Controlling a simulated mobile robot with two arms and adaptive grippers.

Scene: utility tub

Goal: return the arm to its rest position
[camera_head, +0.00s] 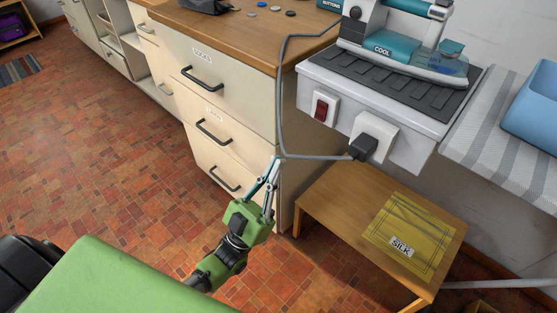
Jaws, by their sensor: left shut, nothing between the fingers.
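My left gripper (277,161), on a green and black arm that rises from the lower part of the picture, is shut and empty. It points up and away, in front of the right edge of the drawer cabinet (230,95). A grey cord (282,100) hangs down from the iron and bends close to the fingertips in the picture; I cannot tell whether they touch. The cord runs on to a black plug (362,147) in the white wall socket (378,130). My right gripper is not in view.
A teal iron (398,48) stands on a ribbed grey pad (385,82) above a red switch (320,109). A low wooden table (330,205) holds a yellow silk cloth (412,232) to the right of my arm. The tiled floor (120,150) at the left is clear.

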